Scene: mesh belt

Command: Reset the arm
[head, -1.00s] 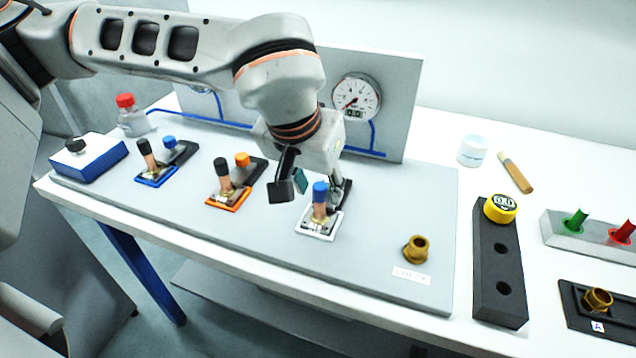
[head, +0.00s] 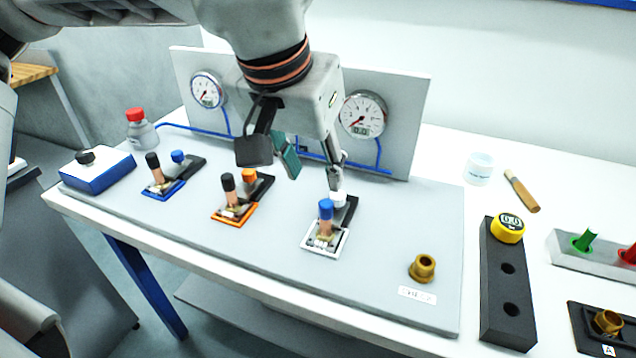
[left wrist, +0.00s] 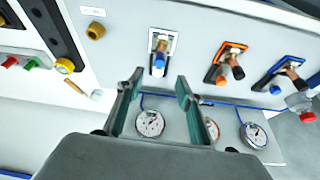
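My left gripper (head: 300,168) hangs over the back of the grey panel (head: 290,260), in front of the backboard with the gauges. Its fingers are spread wide with nothing between them. In the left wrist view the open fingers (left wrist: 157,90) also show empty. The blue-topped lever in the white frame (head: 326,212) stands just in front of and below the right finger, apparently apart from it. The lever in the orange frame (head: 229,190) and the lever in the blue frame (head: 154,168) stand to the left. My right gripper is not in view.
A red-capped bottle (head: 140,130) and blue box (head: 97,170) stand left. A brass fitting (head: 422,268), black block (head: 506,290), white jar (head: 479,168) and wooden-handled tool (head: 522,190) are right.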

